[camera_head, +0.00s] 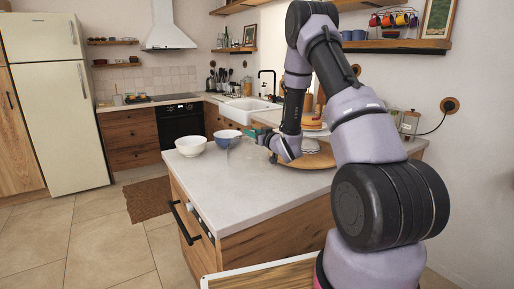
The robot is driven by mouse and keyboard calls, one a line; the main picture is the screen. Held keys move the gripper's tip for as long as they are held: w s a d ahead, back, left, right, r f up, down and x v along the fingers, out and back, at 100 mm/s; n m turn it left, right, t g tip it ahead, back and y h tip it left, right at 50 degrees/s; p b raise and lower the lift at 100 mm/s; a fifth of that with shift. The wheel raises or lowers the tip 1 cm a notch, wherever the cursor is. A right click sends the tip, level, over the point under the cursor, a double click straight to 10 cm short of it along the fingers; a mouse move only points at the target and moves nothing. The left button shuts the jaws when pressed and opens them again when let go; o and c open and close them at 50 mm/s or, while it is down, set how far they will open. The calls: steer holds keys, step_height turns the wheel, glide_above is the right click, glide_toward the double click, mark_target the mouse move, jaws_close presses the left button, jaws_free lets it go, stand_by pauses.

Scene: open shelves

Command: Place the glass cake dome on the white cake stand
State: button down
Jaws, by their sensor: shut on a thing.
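My gripper (257,136) reaches left over the counter, beside the blue bowl. Its small fingers are shut on what looks like the glass cake dome (242,153), a faint transparent shape just below and left of the fingers. The dome's outline is hard to make out, and I cannot tell whether it touches the counter. The white cake stand (322,133) appears to the right, behind my arm, with an orange-topped cake on it. My arm hides much of the stand. The gripper is to the left of the stand.
A white bowl (191,146) and a blue bowl (228,138) stand left of the gripper. A round wooden board (316,160) lies on the counter by the stand. The front of the grey counter (235,192) is clear. A shelf with mugs (394,46) hangs above right.

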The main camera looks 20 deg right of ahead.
mark_target(253, 144)
steer(key=shift+d+f, duration=0.1)
steer(key=shift+f, duration=2.6)
steer(key=c, duration=0.6)
jaws_free()
